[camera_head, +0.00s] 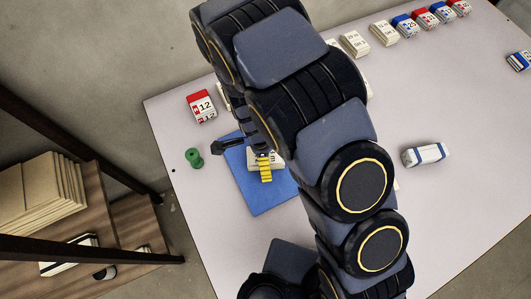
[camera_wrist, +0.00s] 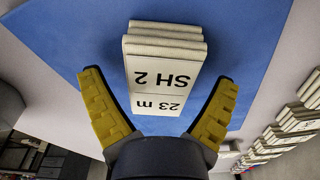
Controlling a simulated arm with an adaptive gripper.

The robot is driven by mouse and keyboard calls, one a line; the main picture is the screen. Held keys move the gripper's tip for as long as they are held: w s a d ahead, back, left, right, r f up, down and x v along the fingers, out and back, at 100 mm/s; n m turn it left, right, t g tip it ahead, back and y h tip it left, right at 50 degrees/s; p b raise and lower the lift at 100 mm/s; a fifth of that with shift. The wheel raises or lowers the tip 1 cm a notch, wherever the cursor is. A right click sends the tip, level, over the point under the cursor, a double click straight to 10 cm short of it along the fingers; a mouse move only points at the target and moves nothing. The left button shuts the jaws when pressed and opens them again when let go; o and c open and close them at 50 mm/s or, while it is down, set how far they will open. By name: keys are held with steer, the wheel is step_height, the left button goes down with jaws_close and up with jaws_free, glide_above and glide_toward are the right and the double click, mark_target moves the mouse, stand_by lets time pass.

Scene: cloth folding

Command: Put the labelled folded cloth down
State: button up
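A cream folded cloth (camera_wrist: 166,65) with a label reading "SH 2" and "23 m" lies on a blue mat (camera_wrist: 60,40) in the wrist view. My gripper (camera_wrist: 160,82) has two yellow fingers spread wide, one on each side of the cloth, with gaps between them and it. In the head view the blue mat (camera_head: 262,200) lies on the table's left part. The cloth (camera_head: 278,158) is partly hidden there by my arm and a yellow finger of my gripper (camera_head: 265,168).
A red-and-white block (camera_head: 201,106) marked 12 and a green peg (camera_head: 194,158) stand left of the mat. A white-and-blue bundle (camera_head: 425,155) lies to the right on the pale table (camera_head: 460,195). Several labelled bundles (camera_head: 384,33) line the back edge. A wooden shelf (camera_head: 85,220) stands at left.

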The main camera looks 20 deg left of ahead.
step_height(320, 180, up, 12)
steer(key=a, duration=0.1)
steer(key=shift+s+a, duration=0.15)
steer(key=shift+s, duration=0.15)
stand_by(0.3)
steer(key=shift+r, duration=0.15)
steer(key=s+d+r+n+g, duration=0.1)
steer(key=d+r+n, duration=0.2)
steer(key=d+r, duration=0.3)
steer(key=s+d+r+n, duration=0.2)
steer(key=d+r+n, duration=0.1)
steer(key=d+r, duration=0.3)
steer(key=s+d+r+n+g+y, duration=0.1)
steer(key=s+d+r+n, duration=0.3)
steer(key=s+d+n, duration=0.3)
steer(key=s+d, duration=0.2)
steer(key=shift+s+r+n, duration=0.3)
steer(key=shift+a, duration=0.1)
steer(key=c, duration=0.4)
